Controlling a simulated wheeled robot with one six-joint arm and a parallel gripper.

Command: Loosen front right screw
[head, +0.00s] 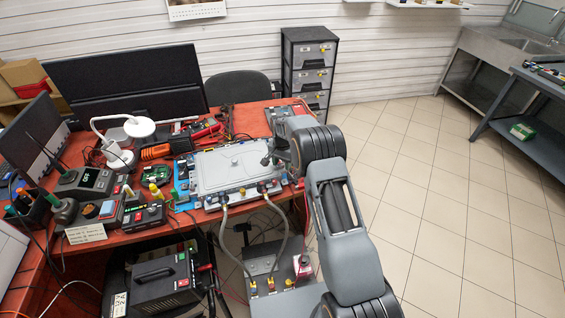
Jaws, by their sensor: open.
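A light grey plate (228,166) lies on the red workbench (262,109), with fittings along its front edge. Two coolant hoses (226,240) run from that front edge down to a grey unit below. My gripper (268,158) is over the right side of the plate, coming in from the right. Its jaws are open and very small in this view. I cannot tell whether they touch anything. The front right screw is too small to make out; my gripper and arm cover part of the plate's right edge.
A black monitor (127,85) and a white lamp (118,152) stand on the bench's left. Tools and instruments crowd the left side. A drawer cabinet (309,62) stands behind. The tiled floor (440,190) on the right is open.

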